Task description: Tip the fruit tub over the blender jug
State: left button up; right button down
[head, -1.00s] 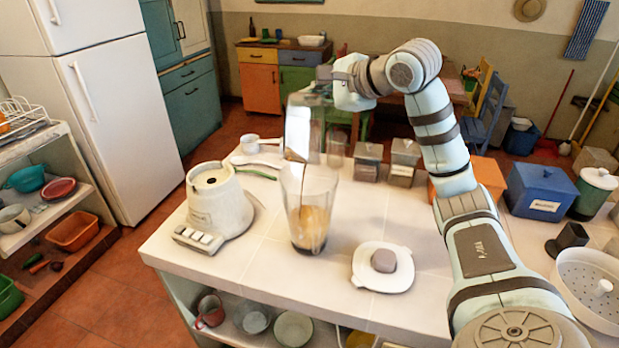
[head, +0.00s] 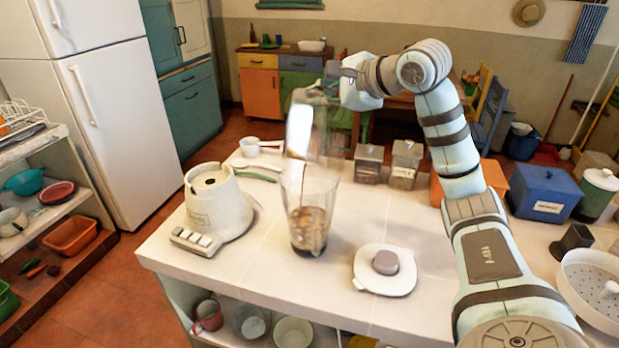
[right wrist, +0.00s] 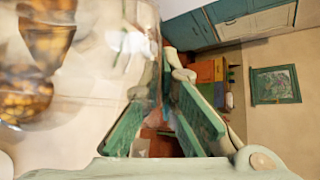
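The clear blender jug (head: 318,205) stands upright on the counter with brown-gold pieces (head: 309,228) in its lower part. My right gripper (head: 322,88) is above and behind it, shut on the clear fruit tub (head: 325,130), which is held in the air over the jug's mouth. The tub is tipped; its outline is hard to make out against the background. In the right wrist view the clear tub wall (right wrist: 148,65) is at my green finger pads, with brown pieces (right wrist: 45,75) seen through clear plastic. My left gripper is not in view.
The white blender base (head: 218,203) stands left of the jug. A white lid with a grey knob (head: 385,268) lies to its right. Two small clear boxes (head: 368,163) and (head: 405,163) stand behind. A blue box (head: 543,190) and colander (head: 592,282) are farther right.

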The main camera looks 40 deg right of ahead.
jog(key=shift+s+d+f+m+t+y+b, duration=0.25)
jog(key=shift+d+b, duration=0.25)
jog(key=shift+b, duration=0.9)
jog(key=shift+s+d+f+m+t+y+b, duration=0.2)
jog(key=shift+s+d+m+t+b, duration=0.25)
jog(key=shift+b, duration=1)
jog(key=shift+s+d+f+m+t+y+b, duration=0.1)
jog(key=shift+d+f+m+t+y+b, duration=0.15)
jog(key=shift+d+b, duration=0.75)
